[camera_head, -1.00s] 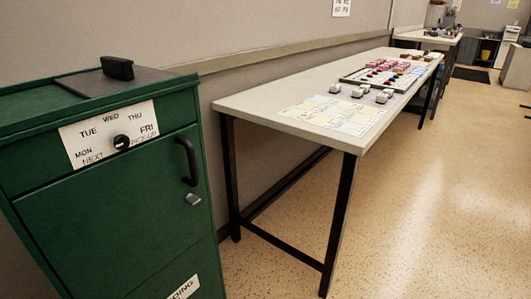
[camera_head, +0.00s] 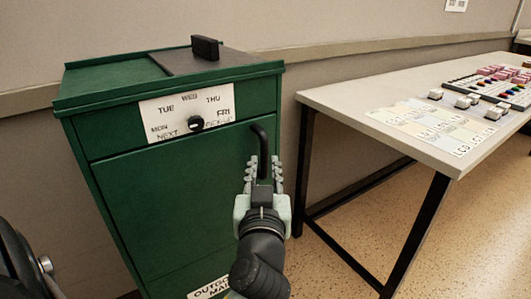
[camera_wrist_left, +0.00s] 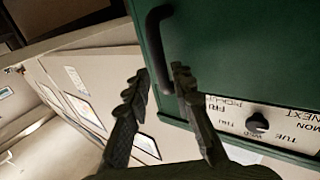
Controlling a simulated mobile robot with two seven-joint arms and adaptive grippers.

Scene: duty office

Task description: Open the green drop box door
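The green drop box (camera_head: 165,185) stands at the left in the head view, its door (camera_head: 160,215) closed flush in the front. The black door handle (camera_head: 262,138) is a curved bar at the door's upper right. My left gripper (camera_head: 264,165) is open in front of the handle, one finger on each side of it. In the left wrist view the handle (camera_wrist_left: 155,45) appears between and beyond the open fingertips (camera_wrist_left: 160,78); I cannot tell whether they touch it. The door's silver latch is hidden behind my gripper. My right gripper is not in view.
A black dial (camera_head: 196,123) sits on the white weekday label above the door. A black block (camera_head: 205,47) stands on the box top. The table (camera_head: 440,158) with cards and small items is to the right. Some floor shows between box and table legs.

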